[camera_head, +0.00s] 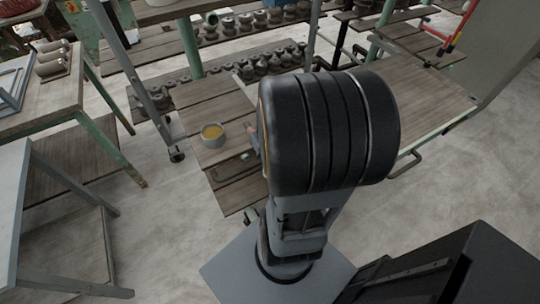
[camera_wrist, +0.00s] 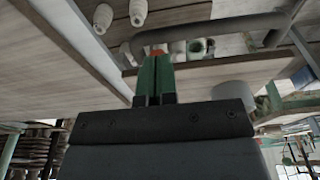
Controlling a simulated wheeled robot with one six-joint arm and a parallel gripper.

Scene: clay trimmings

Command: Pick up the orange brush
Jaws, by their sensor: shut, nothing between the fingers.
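No orange brush can be made out with certainty. In the wrist view, my gripper (camera_wrist: 155,64) has its green fingers together with no visible gap. A small orange-red patch shows just at the fingertips, and I cannot tell whether it is the brush or part of the fingers. In the head view, my black arm link hides the gripper and part of the wooden table (camera_head: 195,97). A small pinkish object (camera_head: 252,136) shows at the left edge of the arm, too small to identify.
A grey bowl (camera_head: 212,135) with yellowish contents stands on the table left of my arm. Rows of dark clay pieces (camera_head: 270,62) sit behind. A dark curved bar (camera_wrist: 215,28) crosses above the fingertips in the wrist view. Bare floor (camera_head: 150,240) lies at lower left.

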